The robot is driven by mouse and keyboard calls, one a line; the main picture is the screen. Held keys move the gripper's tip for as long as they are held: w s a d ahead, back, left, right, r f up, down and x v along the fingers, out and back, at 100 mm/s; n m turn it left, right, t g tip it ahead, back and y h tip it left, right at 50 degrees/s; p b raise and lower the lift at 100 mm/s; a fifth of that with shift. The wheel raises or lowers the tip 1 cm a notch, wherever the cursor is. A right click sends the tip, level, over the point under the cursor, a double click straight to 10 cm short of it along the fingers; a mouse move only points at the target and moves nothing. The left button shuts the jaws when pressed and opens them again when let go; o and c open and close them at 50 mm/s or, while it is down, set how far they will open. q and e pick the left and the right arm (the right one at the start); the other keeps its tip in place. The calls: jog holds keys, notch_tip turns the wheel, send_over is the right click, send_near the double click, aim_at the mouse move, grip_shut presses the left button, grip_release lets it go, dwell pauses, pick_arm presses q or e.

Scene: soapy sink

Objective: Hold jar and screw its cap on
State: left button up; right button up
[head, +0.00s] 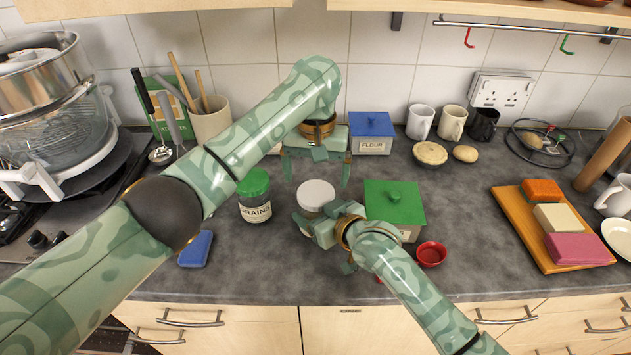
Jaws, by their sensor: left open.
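A jar with a round white cap (316,192) stands mid-counter. The jar body (304,231) is mostly hidden behind my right gripper, and I cannot tell whether the cap is screwed down. My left gripper (317,172) is open, fingers pointing down, just behind the white cap in the picture, with nothing visible between them. My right gripper (312,220) is low at the jar's front right side. Its fingers are partly hidden, so I cannot tell whether they close on the jar.
A grains jar (257,209) with a green lid stands left. A green-lidded box (395,203) and a small red bowl (432,254) are close on the right. A blue flour box (371,132) stands behind. A blue sponge (196,248) lies front left.

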aim_at(316, 192)
pick_arm(q)
jog(key=shift+r, duration=0.2)
jog(key=shift+c, duration=0.3)
notch_tip(316, 192, up, 3)
jog(key=shift+r+n, duration=0.2)
jog(key=shift+n, duration=0.8)
jog(key=shift+f, duration=0.1)
jog(key=shift+f, duration=3.95)
jog(key=shift+c, duration=0.3)
